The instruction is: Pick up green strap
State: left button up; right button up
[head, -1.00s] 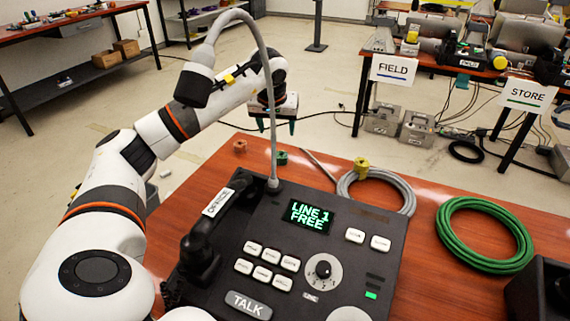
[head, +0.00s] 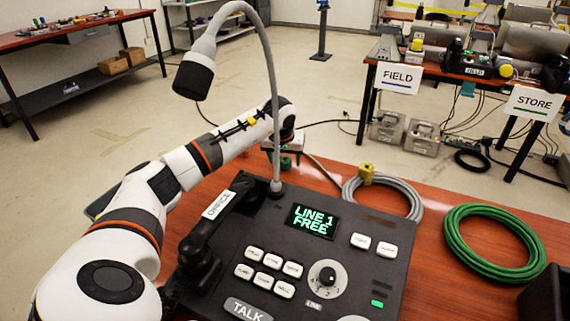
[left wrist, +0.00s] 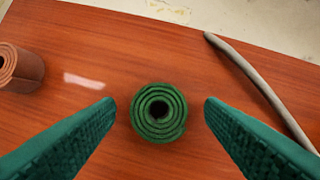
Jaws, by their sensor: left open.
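The green strap (left wrist: 158,112) is a rolled coil on the wooden table. In the left wrist view it lies between the two green fingers of my left gripper (left wrist: 160,108), with gaps on both sides. In the head view the strap (head: 286,162) shows as a small green piece behind the paging console, partly hidden by the gripper. My left gripper (head: 283,155) is open and low over the table there. My right gripper is not in view.
A brown rolled strap (left wrist: 20,70) lies left of the green one. A grey cable (left wrist: 262,90) lies to its right. The paging console (head: 300,250) with its gooseneck microphone (head: 196,78) stands close in front. A green cable coil (head: 452,240) lies at right.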

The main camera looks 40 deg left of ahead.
pick_arm(q)
jog(key=shift+w+a+f, duration=0.1)
jog(key=shift+f, duration=0.2)
jog(key=c, duration=1.1)
jog(key=shift+o, duration=0.2)
jog(key=shift+r, duration=0.1)
